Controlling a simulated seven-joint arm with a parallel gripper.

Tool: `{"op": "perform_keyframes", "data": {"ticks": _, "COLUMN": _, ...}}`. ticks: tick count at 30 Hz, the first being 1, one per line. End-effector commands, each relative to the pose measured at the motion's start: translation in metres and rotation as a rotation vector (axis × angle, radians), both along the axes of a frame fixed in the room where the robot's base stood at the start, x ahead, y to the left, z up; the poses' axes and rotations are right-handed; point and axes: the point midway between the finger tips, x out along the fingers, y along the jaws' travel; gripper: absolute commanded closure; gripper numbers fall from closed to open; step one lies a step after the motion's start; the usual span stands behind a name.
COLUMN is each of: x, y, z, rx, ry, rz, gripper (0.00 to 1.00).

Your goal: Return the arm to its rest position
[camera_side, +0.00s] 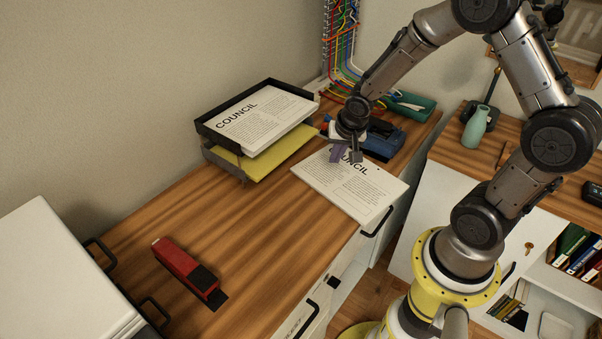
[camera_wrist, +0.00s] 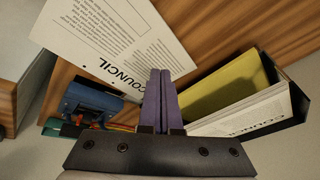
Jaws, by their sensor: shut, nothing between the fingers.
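My gripper (camera_side: 346,154) is over the desk near the back edge of a stack of printed paper headed COUNCIL (camera_side: 356,188). In the wrist view its two purple fingers (camera_wrist: 158,88) lie together, shut with nothing between them. The paper stack also shows in the wrist view (camera_wrist: 120,38), and the fingers overlap its edge there. I cannot tell the exact height of the fingertips above the paper. My arm reaches from its yellow base at the right, bent high over the desk.
A black letter tray (camera_side: 207,135) holds COUNCIL paper above a yellow sheet. A blue hole punch (camera_side: 385,138) and green tray (camera_side: 412,106) lie behind the stack. A red stapler (camera_side: 188,270) lies at the front left. A teal vase (camera_side: 476,128) stands right. The desk's middle is clear.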

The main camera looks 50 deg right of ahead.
Motion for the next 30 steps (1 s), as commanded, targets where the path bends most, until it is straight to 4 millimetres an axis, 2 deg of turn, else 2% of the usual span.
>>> {"op": "perform_keyframes", "data": {"ticks": 1, "x": 0.008, "y": 0.009, "z": 0.041, "rx": -0.020, "ry": -0.069, "rz": 0.028, "gripper": 1.00}}
{"op": "perform_keyframes", "data": {"ticks": 4, "x": 0.003, "y": 0.027, "z": 0.108, "rx": -0.057, "ry": -0.156, "rz": 0.100, "gripper": 1.00}}
{"op": "perform_keyframes", "data": {"ticks": 6, "x": -0.013, "y": 0.042, "z": 0.152, "rx": -0.083, "ry": -0.205, "rz": 0.167, "gripper": 1.00}}
{"op": "perform_keyframes", "data": {"ticks": 8, "x": -0.034, "y": 0.055, "z": 0.183, "rx": -0.105, "ry": -0.236, "rz": 0.235, "gripper": 1.00}}
{"op": "perform_keyframes", "data": {"ticks": 9, "x": -0.050, "y": 0.064, "z": 0.199, "rx": -0.118, "ry": -0.249, "rz": 0.285, "gripper": 1.00}}
{"op": "perform_keyframes", "data": {"ticks": 12, "x": -0.097, "y": 0.083, "z": 0.227, "rx": -0.149, "ry": -0.270, "rz": 0.426, "gripper": 1.00}}
{"op": "perform_keyframes", "data": {"ticks": 15, "x": -0.144, "y": 0.099, "z": 0.232, "rx": -0.172, "ry": -0.249, "rz": 0.587, "gripper": 1.00}}
{"op": "perform_keyframes", "data": {"ticks": 19, "x": -0.179, "y": 0.109, "z": 0.213, "rx": -0.174, "ry": -0.149, "rz": 0.755, "gripper": 1.00}}
{"op": "perform_keyframes", "data": {"ticks": 22, "x": -0.189, "y": 0.112, "z": 0.203, "rx": -0.175, "ry": -0.090, "rz": 0.839, "gripper": 1.00}}
{"op": "perform_keyframes", "data": {"ticks": 30, "x": -0.190, "y": 0.111, "z": 0.203, "rx": -0.193, "ry": -0.075, "rz": 0.885, "gripper": 1.00}}
